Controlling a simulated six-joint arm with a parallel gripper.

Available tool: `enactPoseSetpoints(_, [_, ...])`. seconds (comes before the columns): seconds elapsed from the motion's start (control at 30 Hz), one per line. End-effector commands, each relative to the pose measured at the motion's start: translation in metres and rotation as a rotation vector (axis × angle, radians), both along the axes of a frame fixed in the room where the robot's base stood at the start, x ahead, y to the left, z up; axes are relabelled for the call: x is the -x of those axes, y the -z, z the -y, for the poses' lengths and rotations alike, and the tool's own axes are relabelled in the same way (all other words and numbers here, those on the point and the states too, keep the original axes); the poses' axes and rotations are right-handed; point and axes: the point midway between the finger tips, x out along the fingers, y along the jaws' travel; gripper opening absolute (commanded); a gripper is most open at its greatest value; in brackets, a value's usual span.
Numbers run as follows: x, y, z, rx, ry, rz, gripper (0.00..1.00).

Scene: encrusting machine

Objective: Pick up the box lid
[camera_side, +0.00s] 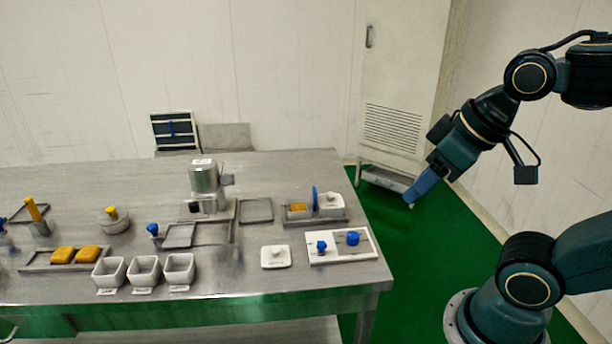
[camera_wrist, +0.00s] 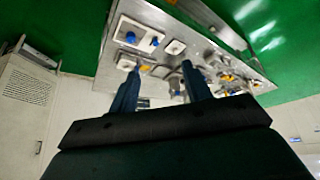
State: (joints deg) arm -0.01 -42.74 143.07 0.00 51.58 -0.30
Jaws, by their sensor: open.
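A white square lid with a small white knob (camera_side: 276,257) lies flat on the steel table near its front edge. It also shows in the wrist view as a small pale square (camera_wrist: 175,47). A second white lidded piece with a knob (camera_side: 330,204) sits in a grey tray behind it; I cannot tell which of the two is the box lid. My gripper (camera_side: 410,202) is in the air to the right of the table, apart from both. In the wrist view its two blue fingers (camera_wrist: 161,68) are spread with nothing held between them.
A white board with two blue knobs (camera_side: 340,257) lies right of the flat lid. Three white open boxes (camera_side: 143,270) stand to the left. The grey tray (camera_side: 312,222) also holds an upright blue disc. A metal machine (camera_side: 205,180) stands mid-table. Green floor is clear right of the table.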

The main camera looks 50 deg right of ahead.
Motion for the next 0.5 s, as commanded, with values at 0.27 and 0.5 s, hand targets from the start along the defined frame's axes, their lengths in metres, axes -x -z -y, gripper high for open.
enactPoseSetpoints(0.27, [-0.02,-0.006,-0.001,0.041,-0.086,-0.037,0.49])
enactPoseSetpoints(0.5, [-0.058,-0.012,-0.004,0.112,-0.254,-0.102,0.49])
